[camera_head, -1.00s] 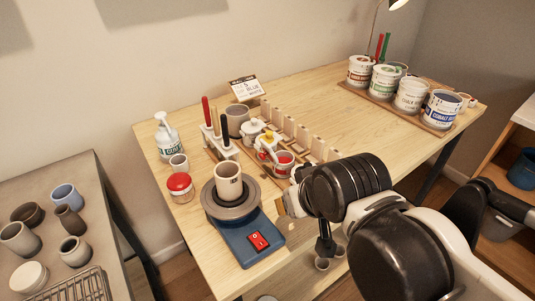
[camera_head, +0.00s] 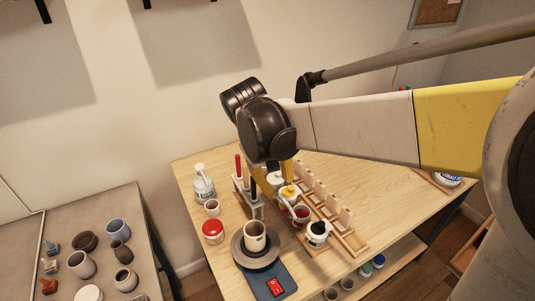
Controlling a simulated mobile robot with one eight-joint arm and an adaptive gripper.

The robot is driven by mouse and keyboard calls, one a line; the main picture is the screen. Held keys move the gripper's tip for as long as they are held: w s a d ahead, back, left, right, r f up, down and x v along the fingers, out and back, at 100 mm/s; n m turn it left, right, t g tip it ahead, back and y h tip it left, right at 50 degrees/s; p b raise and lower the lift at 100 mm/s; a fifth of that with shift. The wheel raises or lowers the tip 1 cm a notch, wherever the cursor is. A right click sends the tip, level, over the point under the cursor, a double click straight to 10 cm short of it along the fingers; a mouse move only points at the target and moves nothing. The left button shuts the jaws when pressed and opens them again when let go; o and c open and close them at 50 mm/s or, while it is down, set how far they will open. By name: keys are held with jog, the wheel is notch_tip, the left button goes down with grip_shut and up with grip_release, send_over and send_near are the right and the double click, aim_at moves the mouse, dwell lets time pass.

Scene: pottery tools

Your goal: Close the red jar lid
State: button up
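A small white jar with a red inside (camera_head: 301,213) stands open among the jars in the middle of the table. A white jar with a yellow top (camera_head: 289,191) is just behind it. A separate jar with a red lid on it (camera_head: 213,229) stands at the table's left side. The end of my arm hangs above the jars from the upper right. My gripper (camera_head: 287,172) points down just above the yellow-topped jar. Its fingertips are small and partly hidden, so I cannot tell whether they hold or touch anything.
A blue scale or wheel (camera_head: 270,278) bears a beige cup (camera_head: 255,236). A tool holder (camera_head: 245,193), a spray bottle (camera_head: 203,184) and a wooden rack (camera_head: 348,240) stand close around. A white jar with a dark inside (camera_head: 317,234) is in front. Free table lies to the right.

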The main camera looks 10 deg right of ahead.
aim_at(286, 203)
jog(key=b+x, duration=0.3)
jog(key=x, duration=0.7)
jog(key=shift+d+f, duration=0.1)
jog(key=shift+f, duration=0.25)
grip_shut()
